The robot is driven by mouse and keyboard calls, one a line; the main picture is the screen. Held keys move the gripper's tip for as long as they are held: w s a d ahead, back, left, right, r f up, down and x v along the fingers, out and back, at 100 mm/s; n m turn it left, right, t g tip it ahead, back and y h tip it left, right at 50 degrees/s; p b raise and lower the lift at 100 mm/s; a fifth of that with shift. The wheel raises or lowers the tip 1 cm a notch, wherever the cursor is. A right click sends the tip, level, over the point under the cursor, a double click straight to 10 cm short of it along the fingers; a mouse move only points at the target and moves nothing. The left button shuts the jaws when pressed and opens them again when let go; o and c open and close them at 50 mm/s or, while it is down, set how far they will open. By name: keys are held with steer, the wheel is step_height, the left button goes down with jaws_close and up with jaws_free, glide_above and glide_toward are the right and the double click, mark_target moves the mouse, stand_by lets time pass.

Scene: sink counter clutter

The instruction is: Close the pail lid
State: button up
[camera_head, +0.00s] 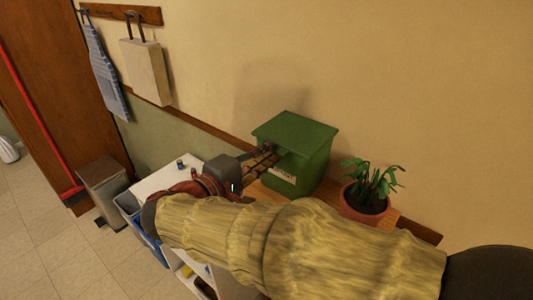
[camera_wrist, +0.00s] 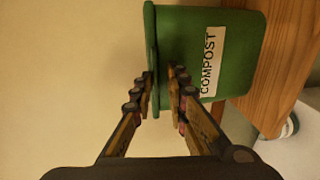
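The green pail (camera_head: 312,170) stands upright on a wooden surface against the wall. Its green lid (camera_head: 295,130) lies across the top and looks flat, down on the rim or very near it. In the wrist view the pail (camera_wrist: 235,60) appears turned sideways, with a white COMPOST label, and the lid (camera_wrist: 150,40) is a thin edge at its left. My gripper (camera_head: 269,154) is at the pail's front near the lid edge. In the wrist view my gripper (camera_wrist: 161,92) has its fingers apart, one over the lid edge and one over the pail's front. Contact cannot be told.
A potted plant (camera_head: 367,195) stands close to the right of the pail on the wooden surface (camera_head: 325,190). A white surface (camera_head: 158,181) with small items is at the left. A bin (camera_head: 102,184) stands on the floor. An apron (camera_head: 105,75) and a bag (camera_head: 146,70) hang on the wall.

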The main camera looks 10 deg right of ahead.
steer(key=v, duration=1.2)
